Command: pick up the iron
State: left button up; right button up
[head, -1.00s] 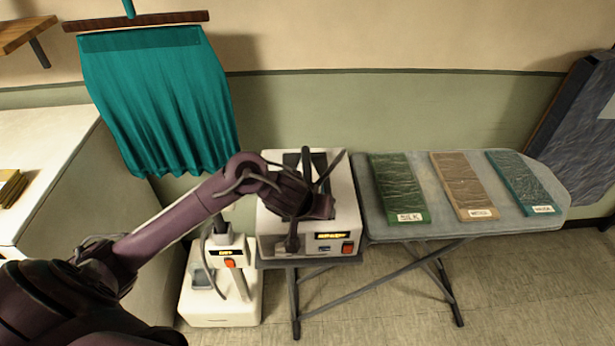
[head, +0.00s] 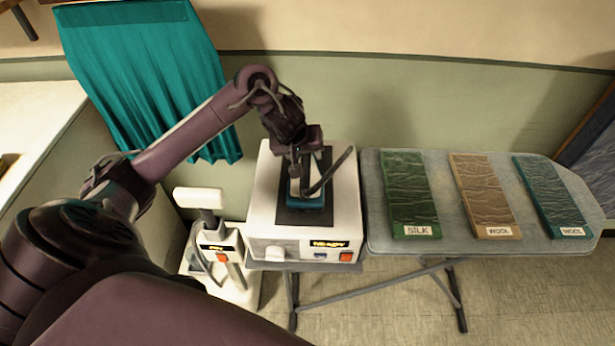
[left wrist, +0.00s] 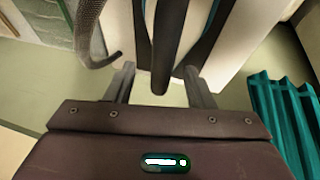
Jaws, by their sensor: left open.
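The iron (head: 312,203) has a teal body and stands on the dark plate on top of a white station (head: 262,215). A dark cord curves off its right side. My left gripper (head: 302,168) is directly over the iron, pointing down, and hides much of its top. In the left wrist view the two fingers (left wrist: 160,88) are apart, with the dark handle of the iron (left wrist: 167,40) showing between them. I cannot tell whether either finger touches it. My right gripper is not in view.
An ironing board (head: 450,240) to the right carries green, brown and teal cloth panels labelled SILK, WOOL and WOOL. A white steamer-like unit (head: 215,240) stands left of the station. A teal curtain (head: 150,70) hangs behind my left arm. The station display reads READY.

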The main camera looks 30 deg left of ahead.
pick_arm(q)
jog(key=shift+f+b, duration=0.35)
jog(key=shift+f, duration=0.45)
jog(key=b+x, duration=0.1)
jog(key=x, duration=0.2)
jog(key=shift+w+a+f+b, duration=0.1)
jog(key=shift+w+f+b, duration=0.2)
jog(key=shift+w+f, duration=0.15)
jog(key=shift+s, duration=0.1)
jog(key=c, duration=0.8)
grip_shut()
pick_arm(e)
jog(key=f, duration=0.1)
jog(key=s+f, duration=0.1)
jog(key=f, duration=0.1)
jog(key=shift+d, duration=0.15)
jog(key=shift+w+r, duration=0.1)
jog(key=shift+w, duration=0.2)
